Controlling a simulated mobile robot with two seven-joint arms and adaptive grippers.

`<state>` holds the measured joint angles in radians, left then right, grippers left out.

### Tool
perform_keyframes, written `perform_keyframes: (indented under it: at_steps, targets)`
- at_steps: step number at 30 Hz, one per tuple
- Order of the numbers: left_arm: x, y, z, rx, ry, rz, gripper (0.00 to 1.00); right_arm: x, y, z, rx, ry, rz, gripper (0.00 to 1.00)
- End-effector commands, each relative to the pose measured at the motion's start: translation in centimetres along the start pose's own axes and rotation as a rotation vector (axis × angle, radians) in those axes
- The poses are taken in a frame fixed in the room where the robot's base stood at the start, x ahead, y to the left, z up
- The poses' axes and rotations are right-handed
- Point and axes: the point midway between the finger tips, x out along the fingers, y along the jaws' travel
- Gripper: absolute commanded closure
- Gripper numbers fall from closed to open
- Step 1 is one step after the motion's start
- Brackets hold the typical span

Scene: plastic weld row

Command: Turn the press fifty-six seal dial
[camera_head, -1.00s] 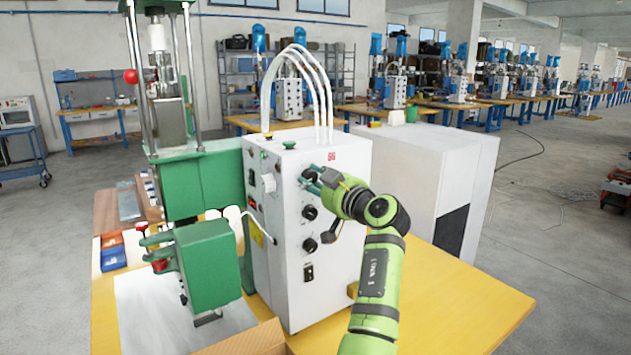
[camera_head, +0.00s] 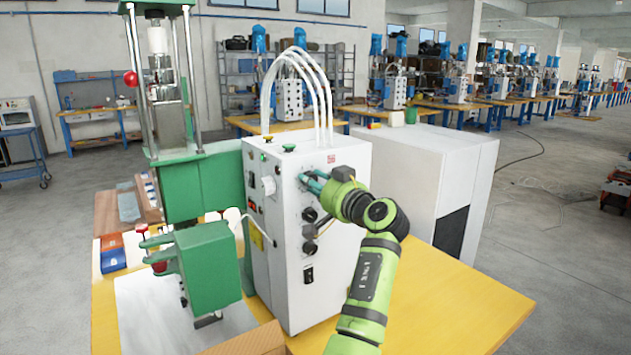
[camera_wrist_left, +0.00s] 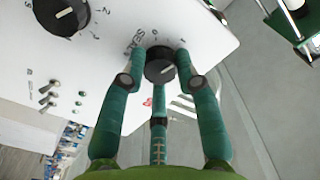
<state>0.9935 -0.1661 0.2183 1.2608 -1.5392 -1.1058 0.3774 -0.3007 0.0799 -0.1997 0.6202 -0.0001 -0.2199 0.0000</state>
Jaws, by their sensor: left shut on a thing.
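The seal dial (camera_wrist_left: 160,64) is a small round black knob on the white control box (camera_head: 275,285), with "SEAL" lettering beside it in the left wrist view. My left gripper (camera_head: 309,180) is at the upper part of the box's panel, and its fingers hide the dial in the head view. In the left wrist view its teal fingers (camera_wrist_left: 159,72) reach both sides of the knob and are closed on it, with a third finger below. My right gripper is in neither view.
A green press (camera_head: 207,265) stands left of the box. A white cabinet (camera_head: 425,180) stands behind the yellow table (camera_head: 450,310). The table's right part is clear.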

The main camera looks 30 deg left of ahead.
Motion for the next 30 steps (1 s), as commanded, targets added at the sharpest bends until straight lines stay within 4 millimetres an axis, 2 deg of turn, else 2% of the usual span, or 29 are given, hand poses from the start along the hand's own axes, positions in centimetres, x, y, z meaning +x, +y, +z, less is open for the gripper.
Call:
perform_keyframes:
  at_steps: [1,14,30]
  targets:
    - [0.1,0.2,0.7,0.054,-0.017,0.001,1.00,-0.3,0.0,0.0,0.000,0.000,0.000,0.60]
    - [0.1,0.0,0.6,0.463,-0.018,0.005,1.00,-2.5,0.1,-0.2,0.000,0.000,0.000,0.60]
    - [0.1,-0.2,0.3,0.969,-0.017,0.007,1.00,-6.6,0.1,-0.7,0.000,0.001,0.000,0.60]
